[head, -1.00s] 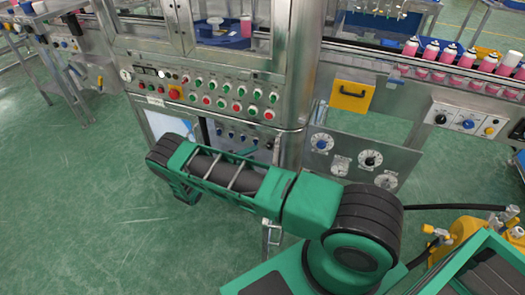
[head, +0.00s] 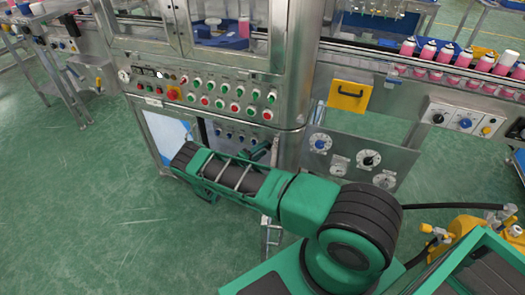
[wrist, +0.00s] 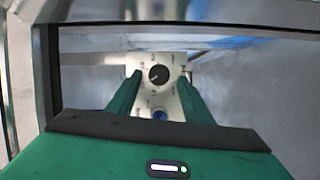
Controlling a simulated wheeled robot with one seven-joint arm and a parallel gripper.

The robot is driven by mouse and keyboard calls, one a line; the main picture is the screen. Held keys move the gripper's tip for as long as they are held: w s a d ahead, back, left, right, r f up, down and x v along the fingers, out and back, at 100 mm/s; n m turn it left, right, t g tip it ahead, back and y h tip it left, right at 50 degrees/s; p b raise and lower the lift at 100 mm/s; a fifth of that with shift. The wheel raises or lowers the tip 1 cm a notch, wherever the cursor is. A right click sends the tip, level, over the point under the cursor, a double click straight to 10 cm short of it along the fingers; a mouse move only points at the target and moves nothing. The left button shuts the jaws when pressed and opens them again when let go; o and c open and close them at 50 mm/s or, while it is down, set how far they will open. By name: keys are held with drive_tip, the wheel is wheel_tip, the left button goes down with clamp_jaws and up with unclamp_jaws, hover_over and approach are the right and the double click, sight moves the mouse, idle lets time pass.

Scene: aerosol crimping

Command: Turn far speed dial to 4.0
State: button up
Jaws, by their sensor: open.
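In the wrist view, a round black dial (wrist: 158,74) with a light pointer sits on a pale plate with printed marks. A blue knob (wrist: 160,115) shows below it, partly hidden by my gripper. My gripper (wrist: 159,80) is open, its two green fingers on either side of the black dial in the picture. Whether they touch it I cannot tell. In the head view, the steel dial plate (head: 345,147) carries a blue dial (head: 320,142), a black dial (head: 371,158) and white-faced gauges or dials. Which one is the far speed dial is not readable. My arm hides most of my gripper there.
The machine's button panel (head: 210,95) stands to the left of the dial plate. A yellow handled panel (head: 349,95) is above it. A conveyor with pink cans (head: 458,62) runs at the right. Yellow equipment (head: 450,238) with a black hose is at lower right.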

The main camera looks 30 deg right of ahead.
drive_tip(key=shift+w+d, duration=0.2)
drive_tip(key=shift+d, duration=0.4)
drive_tip(key=c, duration=1.1)
drive_tip(key=shift+o, duration=0.2)
